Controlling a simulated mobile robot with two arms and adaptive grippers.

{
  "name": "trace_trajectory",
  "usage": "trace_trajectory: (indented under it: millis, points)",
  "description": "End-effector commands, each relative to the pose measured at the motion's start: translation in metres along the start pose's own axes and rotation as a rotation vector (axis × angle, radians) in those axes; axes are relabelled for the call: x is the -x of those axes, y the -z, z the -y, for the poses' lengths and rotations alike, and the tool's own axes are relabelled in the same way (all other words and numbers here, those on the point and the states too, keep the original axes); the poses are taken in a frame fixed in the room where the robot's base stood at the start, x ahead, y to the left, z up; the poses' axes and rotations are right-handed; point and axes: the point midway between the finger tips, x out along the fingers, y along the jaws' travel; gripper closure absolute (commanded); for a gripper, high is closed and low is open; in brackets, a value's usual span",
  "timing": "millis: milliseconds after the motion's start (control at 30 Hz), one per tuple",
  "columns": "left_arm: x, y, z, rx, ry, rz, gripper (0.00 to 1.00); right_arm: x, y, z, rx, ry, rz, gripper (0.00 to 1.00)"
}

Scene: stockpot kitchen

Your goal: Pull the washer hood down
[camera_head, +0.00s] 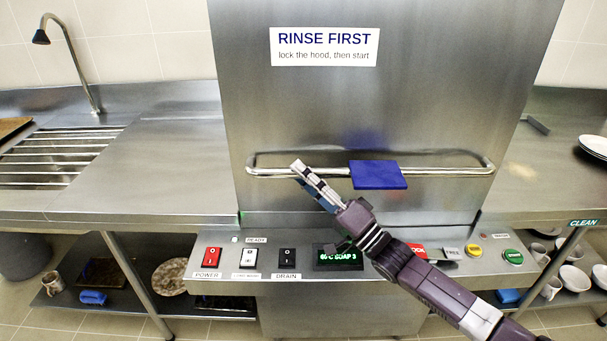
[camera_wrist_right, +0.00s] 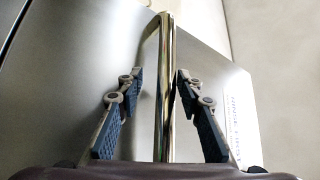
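The washer hood (camera_head: 420,110) is a large steel box front with a "RINSE FIRST" label; its lower edge is near the counter level, just above the control panel. A horizontal bar handle (camera_head: 450,172) runs across its front, with a blue pad (camera_head: 378,175) on it. My right gripper (camera_head: 301,170) is at the handle, left of the blue pad. In the right wrist view the bar (camera_wrist_right: 165,85) passes between the two fingers of the gripper (camera_wrist_right: 158,90), which are apart; the right finger is very close to it. Contact is unclear. My left gripper is out of view.
The control panel (camera_head: 220,275) below the hood has switches, a green display and buttons; my right arm crosses it. Steel counters (camera_head: 165,165) lie on both sides, with a tap and rack at left and plates (camera_head: 594,146) at right. Lower shelves hold dishes.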

Motion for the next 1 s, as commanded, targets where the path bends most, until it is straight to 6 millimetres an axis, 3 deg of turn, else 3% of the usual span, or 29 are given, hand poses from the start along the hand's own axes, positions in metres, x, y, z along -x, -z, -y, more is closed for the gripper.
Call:
trace_trajectory:
  millis: [233, 367, 800, 1000]
  points:
    - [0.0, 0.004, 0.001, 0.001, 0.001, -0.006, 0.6, 0.0, 0.001, 0.002, 0.001, 0.005, -0.002, 0.66]
    - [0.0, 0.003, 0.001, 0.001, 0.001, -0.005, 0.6, 0.01, 0.002, 0.002, 0.001, 0.004, -0.002, 0.66]
    - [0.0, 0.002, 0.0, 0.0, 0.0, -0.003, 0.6, 0.097, 0.001, 0.0, 0.001, 0.0, -0.001, 0.66]
    - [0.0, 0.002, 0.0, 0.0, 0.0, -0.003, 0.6, 0.117, 0.001, 0.0, 0.0, 0.002, -0.001, 0.66]
